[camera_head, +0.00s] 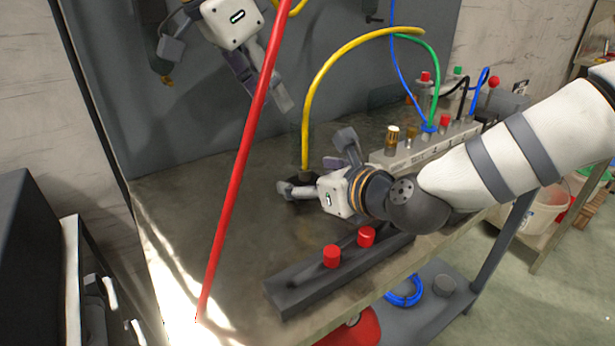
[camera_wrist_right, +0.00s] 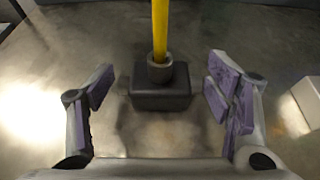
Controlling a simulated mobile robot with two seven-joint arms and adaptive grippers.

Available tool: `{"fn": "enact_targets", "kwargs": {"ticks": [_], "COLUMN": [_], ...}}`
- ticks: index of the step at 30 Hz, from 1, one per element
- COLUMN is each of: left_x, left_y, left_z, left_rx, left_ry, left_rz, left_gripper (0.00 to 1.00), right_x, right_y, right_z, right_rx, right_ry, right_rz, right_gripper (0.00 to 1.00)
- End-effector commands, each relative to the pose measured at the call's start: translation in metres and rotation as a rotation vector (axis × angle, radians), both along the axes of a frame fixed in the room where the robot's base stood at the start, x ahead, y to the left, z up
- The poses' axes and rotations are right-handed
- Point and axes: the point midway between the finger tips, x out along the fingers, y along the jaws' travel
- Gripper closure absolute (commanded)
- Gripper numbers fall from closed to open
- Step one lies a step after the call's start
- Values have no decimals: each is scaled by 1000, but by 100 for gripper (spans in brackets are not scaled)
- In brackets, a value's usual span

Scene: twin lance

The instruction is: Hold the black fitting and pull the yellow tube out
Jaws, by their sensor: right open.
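The yellow tube (camera_head: 312,95) stands upright at its lower end and arcs over to the upper right. Its lower end sits in the black fitting (camera_head: 306,180) on the table, partly hidden behind my right gripper. In the right wrist view the tube (camera_wrist_right: 160,28) enters the collar of the block-shaped fitting (camera_wrist_right: 160,97). My right gripper (camera_head: 316,165) is open, with its fingers (camera_wrist_right: 160,100) on either side of the fitting and apart from it. My left gripper (camera_head: 226,78) is open and empty, high above the table, left of the tube's arc.
A long red rod (camera_head: 239,165) slants across the view in front of my left gripper. A dark bar with red knobs (camera_head: 331,256) lies at the table's front edge. A grey manifold (camera_head: 400,157) with fittings and hoses stands right. The table's left part is clear.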

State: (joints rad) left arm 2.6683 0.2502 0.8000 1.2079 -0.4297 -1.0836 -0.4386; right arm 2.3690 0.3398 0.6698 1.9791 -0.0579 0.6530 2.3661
Motion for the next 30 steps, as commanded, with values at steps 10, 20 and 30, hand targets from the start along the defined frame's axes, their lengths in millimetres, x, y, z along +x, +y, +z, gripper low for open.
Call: {"fn": "enact_targets", "kwargs": {"ticks": [10,20,30], "left_x": [0,0,-1], "left_y": [0,0,-2], "left_z": [0,0,-6], "left_rx": [0,0,-178], "left_ry": [0,0,185], "left_rz": [0,0,410], "left_gripper": [67,67,75], "right_x": [15,14,14], "right_y": [9,9,9], "right_z": [-7,-7,-7], "right_rx": [-1,-1,-1], "right_ry": [-1,-1,-1], "right_rz": [0,0,0], "right_gripper": [27,80,81]}}
